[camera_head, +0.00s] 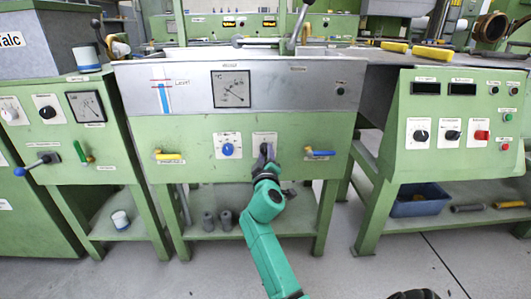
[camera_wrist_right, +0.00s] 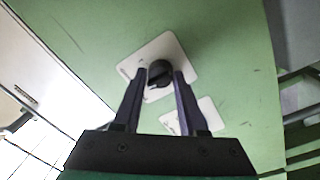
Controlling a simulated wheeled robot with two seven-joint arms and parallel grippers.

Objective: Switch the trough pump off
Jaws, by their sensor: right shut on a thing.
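A black rotary knob (camera_wrist_right: 158,72) on a white plate (camera_head: 265,138) sits on the green front panel of the middle trough unit (camera_head: 190,130). The plate's lettering is too small to read. In the wrist view the knob lies between the fingertips of my right gripper (camera_wrist_right: 162,75), which is shut on it. In the head view my right gripper (camera_head: 265,153) covers most of the knob, so its setting is hard to tell.
A blue knob (camera_head: 228,149) sits just left on its own plate. A yellow-handled valve (camera_head: 168,156) and a blue-handled valve (camera_head: 320,153) flank the knobs. A gauge (camera_head: 231,88) is above. The right cabinet has black switches (camera_head: 421,135) and a red switch (camera_head: 482,135).

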